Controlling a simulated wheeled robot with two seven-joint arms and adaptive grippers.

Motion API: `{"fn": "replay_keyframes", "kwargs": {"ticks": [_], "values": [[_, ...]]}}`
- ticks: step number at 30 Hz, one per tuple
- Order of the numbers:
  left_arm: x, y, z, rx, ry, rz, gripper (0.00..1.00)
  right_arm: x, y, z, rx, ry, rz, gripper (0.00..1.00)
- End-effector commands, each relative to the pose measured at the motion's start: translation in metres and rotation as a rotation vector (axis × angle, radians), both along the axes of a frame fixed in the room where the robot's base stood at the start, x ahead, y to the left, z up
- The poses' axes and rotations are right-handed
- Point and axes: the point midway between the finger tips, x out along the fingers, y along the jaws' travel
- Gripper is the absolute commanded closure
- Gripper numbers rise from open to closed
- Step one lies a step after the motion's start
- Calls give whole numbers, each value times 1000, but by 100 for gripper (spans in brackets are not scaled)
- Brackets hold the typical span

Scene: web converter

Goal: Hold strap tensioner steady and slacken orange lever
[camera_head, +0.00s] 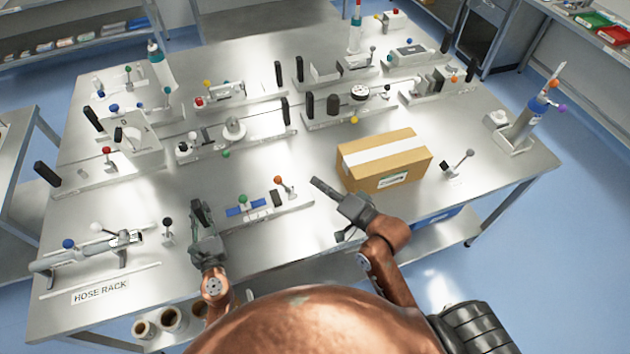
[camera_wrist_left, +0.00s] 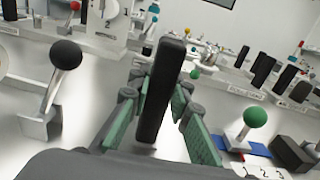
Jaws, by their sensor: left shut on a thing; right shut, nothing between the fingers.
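The strap tensioner (camera_head: 262,214) is a low grey base near the table's front, with a blue strap (camera_head: 238,212), a green knob (camera_head: 243,199) and a black block. Its orange lever (camera_head: 278,180) stands at the right end, tilted left. My left gripper (camera_head: 201,212) is shut on the upright black handle at the base's left end. The left wrist view shows this handle (camera_wrist_left: 161,88) between the green-padded fingers, and the green knob (camera_wrist_left: 255,117) to the right. My right gripper (camera_head: 317,183) is shut and empty, to the right of the orange lever and apart from it.
A cardboard box (camera_head: 402,160) stands just behind my right gripper. A black-knobbed lever (camera_head: 168,228) stands left of my left gripper, beside the hose rack (camera_head: 45,266). Several other fixtures fill the table's back. Bare table lies behind the tensioner.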

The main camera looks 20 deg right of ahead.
Motion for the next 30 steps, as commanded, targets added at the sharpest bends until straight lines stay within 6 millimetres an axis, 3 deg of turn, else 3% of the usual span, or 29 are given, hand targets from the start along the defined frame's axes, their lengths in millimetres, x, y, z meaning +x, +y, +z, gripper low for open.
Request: {"fn": "replay_keyframes", "kwargs": {"ticks": [1, 30], "values": [[-2, 2, -12, 0, 19, 2, 100, 0, 0, -1, 0, 0, 0, 100], [-2, 3, -4, 2, 17, 5, 100, 0, 0, 7, 0, -1, 1, 100]]}}
